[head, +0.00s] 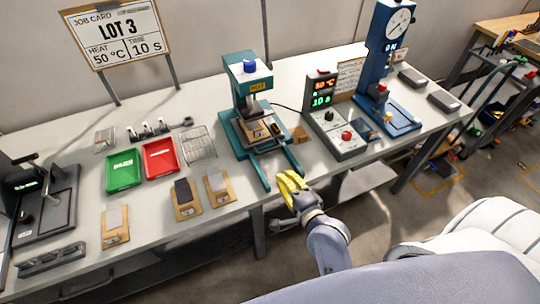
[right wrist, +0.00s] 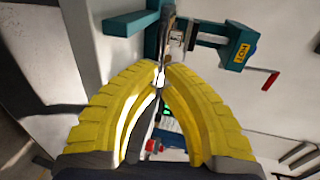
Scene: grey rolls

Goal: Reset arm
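My right gripper (head: 291,185) is at the front edge of the workbench, just in front of the teal press (head: 250,90). Its yellow fingers also show in the right wrist view (right wrist: 163,68), where the tips come together with nothing held between them. The right arm reaches in from the lower right of the head view. The teal HOT press shows beyond the fingertips in the right wrist view (right wrist: 236,46). A wooden board with a grey piece lies inside the press. My left gripper is not in view.
A green tray (head: 123,172) and a red tray (head: 160,158) stand left of the wire rack (head: 198,143). Several boards with pads lie along the front. A control box (head: 335,128) and a blue dial gauge stand (head: 388,65) are right of the press.

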